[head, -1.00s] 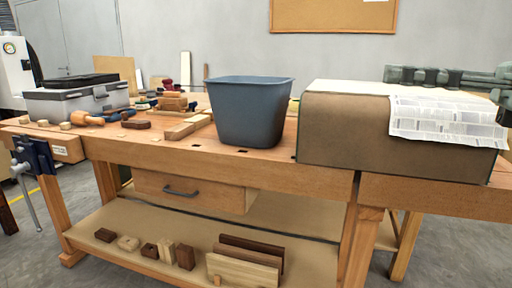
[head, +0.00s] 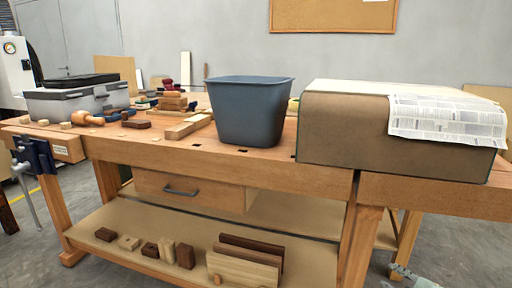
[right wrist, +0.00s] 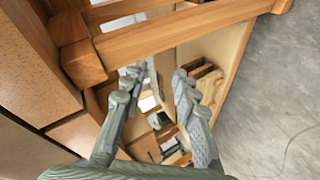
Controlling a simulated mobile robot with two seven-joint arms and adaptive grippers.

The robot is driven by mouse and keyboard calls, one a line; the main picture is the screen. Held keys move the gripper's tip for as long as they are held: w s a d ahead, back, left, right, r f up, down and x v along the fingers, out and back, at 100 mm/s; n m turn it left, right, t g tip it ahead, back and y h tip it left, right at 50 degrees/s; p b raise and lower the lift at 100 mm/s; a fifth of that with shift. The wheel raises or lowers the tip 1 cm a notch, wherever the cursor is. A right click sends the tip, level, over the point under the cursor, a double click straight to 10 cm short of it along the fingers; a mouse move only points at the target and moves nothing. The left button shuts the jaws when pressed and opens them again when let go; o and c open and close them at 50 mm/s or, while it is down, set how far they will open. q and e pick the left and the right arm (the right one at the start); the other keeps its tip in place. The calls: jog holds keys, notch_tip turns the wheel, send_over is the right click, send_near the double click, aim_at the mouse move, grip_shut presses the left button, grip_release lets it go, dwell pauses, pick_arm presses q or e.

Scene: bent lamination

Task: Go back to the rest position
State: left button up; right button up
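My right gripper (head: 412,278) shows only in part at the bottom right edge of the head view, low in front of the bench's right end. In the right wrist view its two grey-green fingers (right wrist: 160,75) are apart with nothing held between them. The bench's wooden frame (right wrist: 175,28) and the lower shelf show past the fingers, and they look clear of both. My left gripper is in neither view.
A wooden workbench (head: 300,170) fills the middle. On it stand a blue-grey bin (head: 250,110), a brown block (head: 345,130) with newspaper (head: 450,118) over it, and a grey toolbox (head: 75,103). Wood pieces lie on the lower shelf (head: 315,255). Grey floor is free at right.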

jog(key=s+a+f+m+g, duration=0.2)
jog(key=s+f+m+g, duration=0.1)
jog(key=s+f, duration=0.4)
jog(key=s+a+f+m+g+h, duration=0.1)
jog(key=s+f+m+g, duration=0.2)
jog(key=s+f, duration=0.5)
jog(key=s+a+f+m+g, duration=0.2)
jog(key=s+f+m, duration=0.3)
jog(key=s+f, duration=0.3)
jog(key=shift+s+a+f+g, duration=0.25)
jog(key=shift+s+a+g, duration=0.1)
jog(key=shift+s+g, duration=0.4)
jog(key=shift+w, duration=0.15)
